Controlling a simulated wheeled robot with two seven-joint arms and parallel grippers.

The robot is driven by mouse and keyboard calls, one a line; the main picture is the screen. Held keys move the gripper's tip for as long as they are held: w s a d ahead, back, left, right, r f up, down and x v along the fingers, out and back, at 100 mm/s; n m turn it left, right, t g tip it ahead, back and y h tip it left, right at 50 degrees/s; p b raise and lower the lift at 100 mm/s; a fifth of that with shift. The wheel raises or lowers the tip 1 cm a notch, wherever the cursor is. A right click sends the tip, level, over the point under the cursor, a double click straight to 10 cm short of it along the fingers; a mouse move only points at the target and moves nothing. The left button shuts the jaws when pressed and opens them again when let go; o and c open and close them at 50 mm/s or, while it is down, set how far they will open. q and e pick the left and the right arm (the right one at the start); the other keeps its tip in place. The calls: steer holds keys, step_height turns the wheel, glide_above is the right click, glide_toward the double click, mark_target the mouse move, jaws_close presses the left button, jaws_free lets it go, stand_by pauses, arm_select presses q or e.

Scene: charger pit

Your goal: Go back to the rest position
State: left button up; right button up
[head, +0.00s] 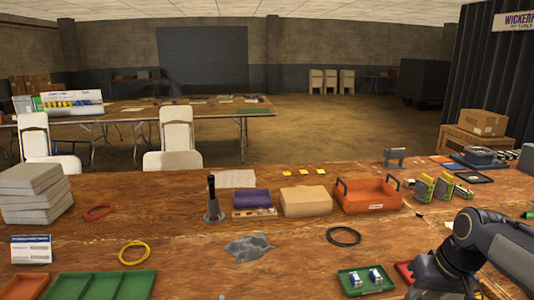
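My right arm comes in from the right edge, bent over the front right of the wooden table (190,255). Its gripper (430,284) is low at the bottom edge, beside a red tray (403,270) that it partly hides. The fingertips are cut off or dark, so I cannot tell whether it is open or shut. My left arm and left gripper are not in view.
A green tray (353,288) with two small white-and-blue items lies left of the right gripper. An orange tote (367,197), a cardboard box (305,200), yellow-and-grey blocks (424,187) and a black ring (343,236) lie farther back. The table's front middle is fairly clear.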

steer(key=s+a+f+t+y, duration=0.1)
steer(key=s+a+f, duration=0.1)
steer(key=s+a, duration=0.4)
steer(key=s+a+f+t+y, duration=0.1)
steer(key=s+a+f, duration=0.1)
steer(key=s+a, duration=0.5)
steer(key=s, duration=0.4)
steer(key=shift+s+f+t, duration=0.2)
steer(key=shift+s+t, duration=0.2)
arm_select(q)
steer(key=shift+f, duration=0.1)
